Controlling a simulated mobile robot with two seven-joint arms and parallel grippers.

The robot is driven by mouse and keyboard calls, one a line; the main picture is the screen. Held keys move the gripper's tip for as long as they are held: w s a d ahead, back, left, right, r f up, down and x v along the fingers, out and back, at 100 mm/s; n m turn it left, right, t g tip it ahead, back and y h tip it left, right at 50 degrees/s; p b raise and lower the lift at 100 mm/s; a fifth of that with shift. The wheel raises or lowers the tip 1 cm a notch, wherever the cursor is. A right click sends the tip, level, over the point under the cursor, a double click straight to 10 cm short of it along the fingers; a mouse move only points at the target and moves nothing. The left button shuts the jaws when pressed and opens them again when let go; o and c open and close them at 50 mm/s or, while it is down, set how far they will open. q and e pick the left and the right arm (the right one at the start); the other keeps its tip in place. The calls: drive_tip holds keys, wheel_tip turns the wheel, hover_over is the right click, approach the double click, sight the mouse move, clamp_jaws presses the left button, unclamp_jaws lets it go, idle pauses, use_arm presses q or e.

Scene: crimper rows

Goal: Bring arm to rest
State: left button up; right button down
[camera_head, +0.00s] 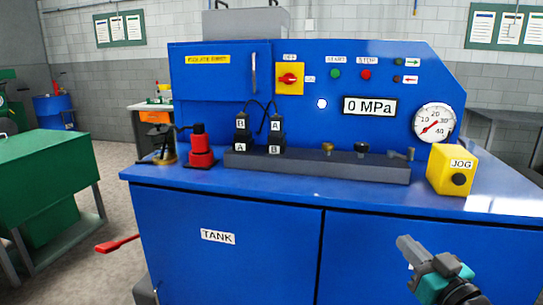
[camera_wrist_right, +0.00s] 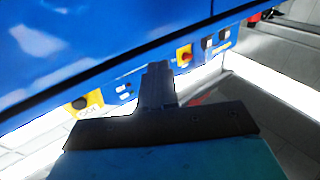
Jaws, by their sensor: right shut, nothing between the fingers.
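My right gripper (camera_head: 408,246) is in the lower right of the head view, in front of the blue cabinet (camera_head: 260,245) and below the level of its top. Its fingers are shut together and hold nothing. In the right wrist view the closed fingers (camera_wrist_right: 157,72) point up toward a blue surface. No contact with the cabinet is visible. My left gripper is not in view.
On the cabinet top stand a yellow JOG box (camera_head: 452,170), a grey block (camera_head: 315,164) with fittings, and a red item (camera_head: 200,148). The panel behind has a gauge (camera_head: 434,122) and a 0 MPa display (camera_head: 370,105). A green bench (camera_head: 45,170) stands left; floor shows between.

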drive_tip(key=s+a+f+g+h, duration=0.1)
drive_tip(key=s+a+f+g, duration=0.2)
drive_tip(key=s+f, duration=0.8)
drive_tip(key=s+a+f+g+h, duration=0.2)
drive_tip(key=s+a+f+g, duration=0.2)
drive_tip(key=s+f, duration=0.7)
wheel_tip(320, 180, down, 4)
drive_tip(key=shift+a+f+g, duration=0.2)
drive_tip(key=shift+a+g, duration=0.1)
drive_tip(key=shift+a, duration=0.9)
drive_tip(key=c, duration=1.8)
unclamp_jaws()
drive_tip(key=shift+c, duration=0.2)
